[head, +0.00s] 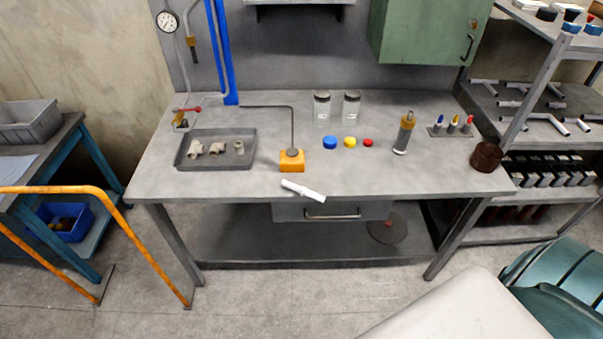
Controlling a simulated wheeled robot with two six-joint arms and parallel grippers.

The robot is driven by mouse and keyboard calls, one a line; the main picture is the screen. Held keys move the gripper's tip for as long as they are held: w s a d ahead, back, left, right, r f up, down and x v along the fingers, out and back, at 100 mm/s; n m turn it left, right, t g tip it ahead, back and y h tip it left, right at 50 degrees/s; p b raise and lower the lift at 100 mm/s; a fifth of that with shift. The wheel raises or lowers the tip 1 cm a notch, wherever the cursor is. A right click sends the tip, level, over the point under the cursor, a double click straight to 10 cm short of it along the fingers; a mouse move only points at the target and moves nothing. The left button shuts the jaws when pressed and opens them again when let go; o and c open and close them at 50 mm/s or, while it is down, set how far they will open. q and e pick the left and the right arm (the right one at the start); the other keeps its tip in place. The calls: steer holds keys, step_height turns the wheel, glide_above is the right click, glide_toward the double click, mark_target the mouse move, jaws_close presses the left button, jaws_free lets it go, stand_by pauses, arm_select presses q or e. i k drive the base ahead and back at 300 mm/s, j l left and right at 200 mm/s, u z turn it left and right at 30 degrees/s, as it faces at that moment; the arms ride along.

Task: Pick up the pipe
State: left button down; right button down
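A white pipe (303,190) lies at the front edge of the grey worktable (240,184), slanting down to the right. Its right end seems to reach past the edge, in front of the drawer (330,211). It lies just in front of an orange block (292,162) with a bent metal rod. More pale pipes (537,116) lie on the rack at the right. Neither of my grippers shows in the head view, so nothing is seen touching the pipe.
A grey tray (216,164) with pale fittings sits left. Two jars (322,108), coloured caps (330,142), a grey-and-brass cylinder (404,133) and a dark brown cup-like object (487,156) stand right. An orange rail (145,245) stands front left. The table's front right is mostly clear.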

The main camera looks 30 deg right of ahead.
mark_target(303, 190)
steer(key=i+l+z, duration=0.1)
steer(key=z, duration=0.35)
steer(key=i+z, duration=0.15)
steer(key=z, duration=0.35)
steer(key=i+z, duration=0.15)
steer(key=z, duration=0.3)
steer(key=i+j, duration=0.2)
steer(key=i, duration=0.1)
